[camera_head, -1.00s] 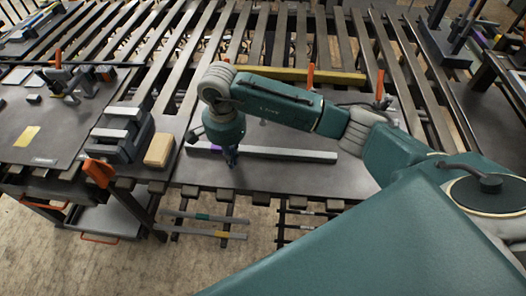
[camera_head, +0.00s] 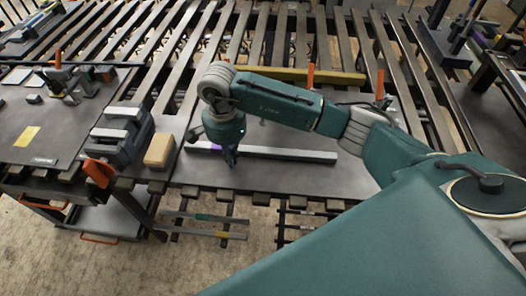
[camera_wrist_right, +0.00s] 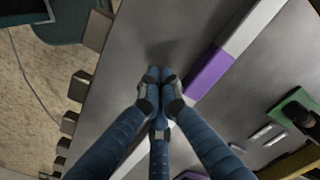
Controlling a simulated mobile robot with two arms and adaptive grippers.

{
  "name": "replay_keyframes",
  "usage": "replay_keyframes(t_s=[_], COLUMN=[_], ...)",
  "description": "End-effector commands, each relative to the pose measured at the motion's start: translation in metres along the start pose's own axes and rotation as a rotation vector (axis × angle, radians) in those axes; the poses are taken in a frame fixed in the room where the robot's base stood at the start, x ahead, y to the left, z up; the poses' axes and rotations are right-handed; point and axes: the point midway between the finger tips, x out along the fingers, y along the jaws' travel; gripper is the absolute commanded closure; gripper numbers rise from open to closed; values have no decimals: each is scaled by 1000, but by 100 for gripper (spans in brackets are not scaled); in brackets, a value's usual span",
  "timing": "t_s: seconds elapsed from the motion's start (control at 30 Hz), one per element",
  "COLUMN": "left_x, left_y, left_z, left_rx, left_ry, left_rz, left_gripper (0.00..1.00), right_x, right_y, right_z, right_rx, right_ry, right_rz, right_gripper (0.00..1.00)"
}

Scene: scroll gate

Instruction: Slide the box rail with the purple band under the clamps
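The box rail (camera_head: 290,154) is a long light-grey bar lying flat on the dark metal plate, running left to right. Its purple band (camera_head: 216,148) is near its left end; the band also shows in the right wrist view (camera_wrist_right: 210,73). My right gripper (camera_head: 231,160) points down at the near side of the rail, just right of the band. In the right wrist view its fingertips (camera_wrist_right: 160,76) are together with nothing between them, beside the rail; contact cannot be told. Two upright orange handles (camera_head: 310,76) (camera_head: 380,84), likely of the clamps, stand behind the rail. My left gripper is not in view.
A yellow bar (camera_head: 300,75) lies behind the rail. A tan block (camera_head: 159,150) and a grey block-like fixture (camera_head: 121,133) stand to the left, near an orange handle (camera_head: 99,172). My right arm covers part of the plate. The plate in front of the rail is clear.

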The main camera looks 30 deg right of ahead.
Motion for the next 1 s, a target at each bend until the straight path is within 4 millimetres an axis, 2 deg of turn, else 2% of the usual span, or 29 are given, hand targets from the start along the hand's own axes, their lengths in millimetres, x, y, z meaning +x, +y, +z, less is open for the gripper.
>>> replay_keyframes(t_s=[1.0], left_x=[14], left_y=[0], left_z=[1], left_rx=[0], left_ry=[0], left_rz=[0], left_gripper=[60], right_x=[1], right_y=[-10], right_z=[-19], right_rx=[2], right_ry=[1], right_rz=[1], right_gripper=[100])
